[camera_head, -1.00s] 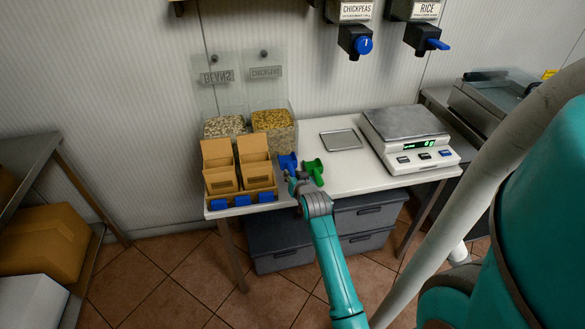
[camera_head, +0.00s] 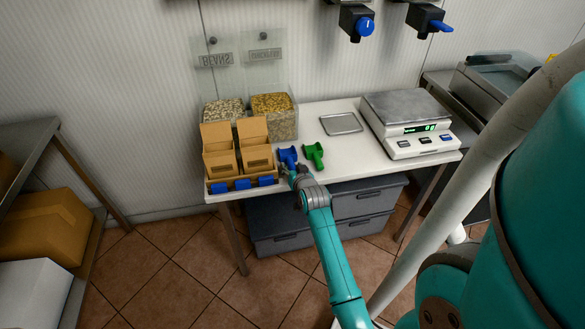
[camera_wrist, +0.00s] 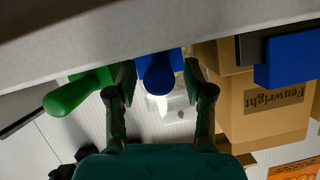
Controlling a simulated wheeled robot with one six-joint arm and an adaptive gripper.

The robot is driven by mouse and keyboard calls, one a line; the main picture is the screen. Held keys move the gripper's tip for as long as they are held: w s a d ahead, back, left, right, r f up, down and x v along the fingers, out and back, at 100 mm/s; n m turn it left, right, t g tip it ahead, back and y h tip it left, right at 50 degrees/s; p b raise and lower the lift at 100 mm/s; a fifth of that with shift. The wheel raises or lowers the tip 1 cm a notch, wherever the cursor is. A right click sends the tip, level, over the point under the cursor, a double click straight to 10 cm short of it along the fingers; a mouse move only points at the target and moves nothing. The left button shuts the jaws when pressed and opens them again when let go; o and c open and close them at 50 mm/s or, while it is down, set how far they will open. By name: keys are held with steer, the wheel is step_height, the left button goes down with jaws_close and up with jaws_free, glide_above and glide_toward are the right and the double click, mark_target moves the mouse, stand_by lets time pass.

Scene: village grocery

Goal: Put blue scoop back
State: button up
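The blue scoop (camera_head: 288,156) lies near the front edge of the white table (camera_head: 350,165), left of the green scoop (camera_head: 313,154). My gripper (camera_head: 290,174) is at the table's front edge, at the handle end of the blue scoop. In the wrist view, the blue handle (camera_wrist: 159,74) lies between the two fingers of my gripper (camera_wrist: 160,78). The fingers are apart with narrow gaps beside the handle, and I see no clear grip. The green scoop's handle (camera_wrist: 78,96) is outside the left finger.
Cardboard boxes (camera_head: 220,160) stand in a tray with blue-fronted parts (camera_head: 243,184) just left of the blue scoop. Clear bins (camera_head: 273,115) are behind. A small metal tray (camera_head: 341,123) and a scale (camera_head: 405,125) are at right. Grey drawers (camera_head: 365,203) are below.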

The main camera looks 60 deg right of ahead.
steer(key=v, duration=1.2)
